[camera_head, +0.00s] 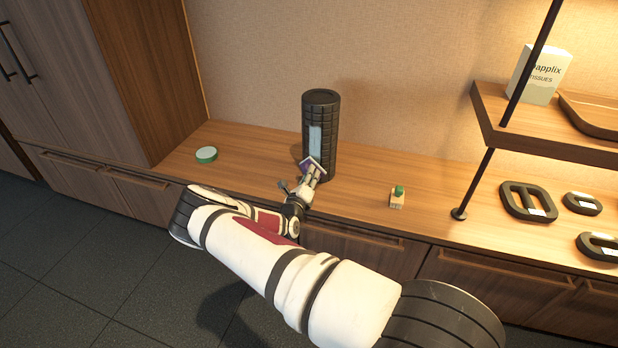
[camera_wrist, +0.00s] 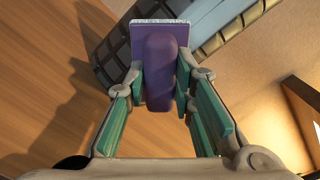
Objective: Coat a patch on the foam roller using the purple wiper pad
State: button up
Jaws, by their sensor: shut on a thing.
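The black foam roller (camera_head: 321,104) stands upright on the wooden counter, with a pale blue-grey patch (camera_head: 315,139) on its side. My gripper (camera_head: 309,179) is in front of the roller's lower part. In the wrist view my gripper (camera_wrist: 160,88) is shut on the purple wiper pad (camera_wrist: 160,34), with its fingers on both sides of the pad's handle. The pad has a pale front edge and is close to the roller (camera_wrist: 104,58). I cannot tell whether it touches. The pad (camera_head: 312,166) overlaps the roller below the patch in the head view.
A round green-rimmed container (camera_head: 206,154) lies on the counter to the left. A small wooden block with a green top (camera_head: 397,196) stands to the right. A thin shelf post (camera_head: 478,180) and several dark handled weights (camera_head: 528,202) are farther right.

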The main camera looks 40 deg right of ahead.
aim_at(313, 160)
jog(key=shift+w+d, duration=0.45)
jog(key=shift+d, duration=0.15)
dwell(0.3)
jog(key=shift+r+p, duration=1.3)
jog(key=shift+r, duration=0.75)
jog(key=shift+w, duration=0.1)
jog(key=shift+f, duration=0.15)
jog(key=shift+f+b, duration=1.2)
jog(key=shift+f, duration=0.75)
jog(key=shift+a, duration=0.1)
